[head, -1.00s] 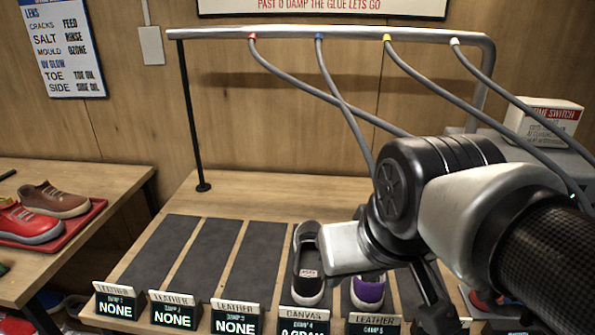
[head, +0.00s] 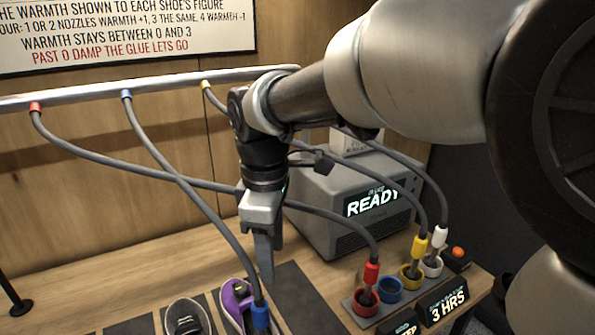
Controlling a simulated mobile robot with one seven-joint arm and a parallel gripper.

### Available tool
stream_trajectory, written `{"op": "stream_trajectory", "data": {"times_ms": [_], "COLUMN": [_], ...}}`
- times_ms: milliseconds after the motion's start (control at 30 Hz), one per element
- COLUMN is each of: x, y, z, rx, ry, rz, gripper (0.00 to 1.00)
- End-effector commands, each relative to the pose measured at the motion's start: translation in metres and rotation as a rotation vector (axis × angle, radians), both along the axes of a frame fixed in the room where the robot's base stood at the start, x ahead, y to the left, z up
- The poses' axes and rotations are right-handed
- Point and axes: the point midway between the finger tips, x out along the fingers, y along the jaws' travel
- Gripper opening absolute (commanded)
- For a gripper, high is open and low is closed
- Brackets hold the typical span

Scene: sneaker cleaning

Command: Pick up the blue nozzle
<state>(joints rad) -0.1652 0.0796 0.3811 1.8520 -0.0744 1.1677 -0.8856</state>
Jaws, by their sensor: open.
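The blue nozzle (head: 261,316) hangs at the low end of a grey hose that runs from the blue collar (head: 126,96) on the overhead rail. It is at the bottom of the head view, at the right side of the purple shoe (head: 231,296); whether it sits inside the shoe I cannot tell. My gripper (head: 266,272) points down just above the nozzle, close beside its hose. Its fingers are seen edge-on, open, and nothing shows between them. The blue ring holder (head: 390,289) at the right is empty.
The red nozzle (head: 371,273), yellow nozzle (head: 419,246) and white nozzle (head: 440,236) stand in their rings. A grey machine (head: 350,205) reading READY stands behind. Hoses cross near my arm. A dark shoe (head: 187,317) lies left of the purple one.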

Motion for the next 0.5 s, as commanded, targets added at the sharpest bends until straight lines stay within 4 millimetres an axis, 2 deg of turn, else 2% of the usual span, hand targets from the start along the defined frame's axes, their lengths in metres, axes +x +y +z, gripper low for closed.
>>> {"op": "stream_trajectory", "data": {"times_ms": [33,167,267,500], "x": [0.002,0.005,0.004,0.004], "y": [0.014,0.031,0.035,0.034], "z": [0.001,-0.006,-0.018,-0.070], "rx": [0.000,0.001,0.001,0.001], "ry": [0.027,0.059,0.068,0.068], "rz": [0.068,0.174,0.196,0.195], "gripper": [0.50,0.50,0.50,0.50]}}
